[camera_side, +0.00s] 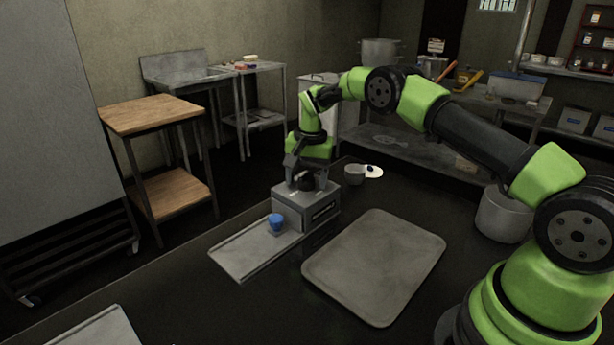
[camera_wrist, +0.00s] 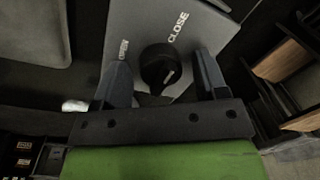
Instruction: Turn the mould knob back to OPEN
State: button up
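The black round mould knob (camera_wrist: 155,62) stands on the grey top of the oven box (camera_side: 298,211). In the wrist view a pale mark shows on the knob's lower right side. The word CLOSE (camera_wrist: 178,27) is printed above and right of it; a smaller label (camera_wrist: 123,50), hard to read, lies to its left. My gripper (camera_wrist: 160,58) is open, with one finger on each side of the knob and a visible gap on both sides. In the side view my gripper (camera_side: 304,172) points down just over the box top and partly hides the knob.
A blue cup (camera_side: 276,224) stands on a narrow metal tray (camera_side: 247,258) at the front left of the box. A large flat tray (camera_side: 375,265) lies to the right.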

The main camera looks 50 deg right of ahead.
jog(key=c, duration=0.8)
jog(key=shift+n, duration=0.3)
jog(key=n, duration=0.3)
jog(key=shift+n, duration=0.4)
jog(key=n, duration=0.4)
jog(key=shift+w+d, duration=0.1)
jog(key=n, duration=0.5)
jog(key=shift+n+g, duration=0.4)
jog(key=shift+n, duration=1.7)
